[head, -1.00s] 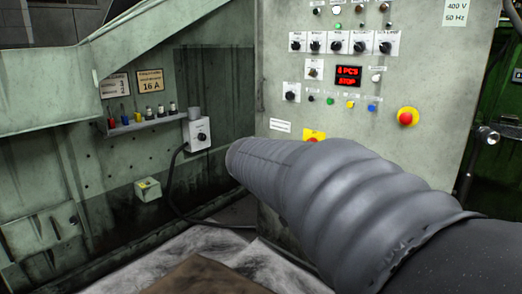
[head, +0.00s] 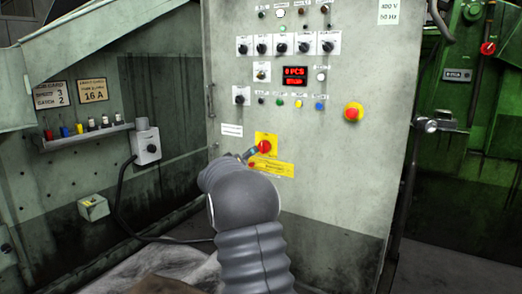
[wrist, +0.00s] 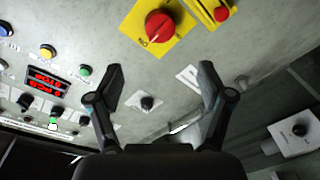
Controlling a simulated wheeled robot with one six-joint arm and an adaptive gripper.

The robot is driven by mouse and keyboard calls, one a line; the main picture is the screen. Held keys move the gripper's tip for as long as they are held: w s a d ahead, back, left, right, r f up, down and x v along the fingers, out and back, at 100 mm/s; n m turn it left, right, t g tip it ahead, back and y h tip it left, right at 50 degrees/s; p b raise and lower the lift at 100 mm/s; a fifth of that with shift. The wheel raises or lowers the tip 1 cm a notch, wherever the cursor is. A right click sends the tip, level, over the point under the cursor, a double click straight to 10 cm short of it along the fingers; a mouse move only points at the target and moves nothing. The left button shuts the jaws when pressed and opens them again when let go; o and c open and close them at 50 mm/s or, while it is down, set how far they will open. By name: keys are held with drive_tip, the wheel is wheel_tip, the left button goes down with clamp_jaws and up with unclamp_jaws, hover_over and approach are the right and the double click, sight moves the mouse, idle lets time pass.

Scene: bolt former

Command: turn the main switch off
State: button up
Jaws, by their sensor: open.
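The main switch is a red rotary knob (head: 264,146) on a yellow square plate (head: 273,136), low on the grey control cabinet's front. In the wrist view the red knob (wrist: 160,26) is near the top centre, with a pale mark on its face. My gripper (wrist: 160,78) is open and empty in the wrist view. Its two fingers are spread, and the knob is above and between the fingertips in that picture, not between the pads. In the head view my gripper (head: 249,154) is just left of the knob, small and partly hidden by my wrist; contact cannot be told.
A yellow label (head: 272,169) with a small red part is just below the switch. A red emergency button (head: 352,112) is to the upper right, with a lit red display (head: 295,76) and several knobs above. A grey switch box (head: 146,145) with a cable is at left.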

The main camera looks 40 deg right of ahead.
sight(262, 147)
drive_tip(key=p+x, duration=0.2)
drive_tip(key=x, duration=1)
drive_tip(key=shift+w+d+p, duration=0.2)
drive_tip(key=shift+d+p, duration=0.15)
drive_tip(key=shift+p, duration=0.05)
drive_tip(key=c, duration=1.2)
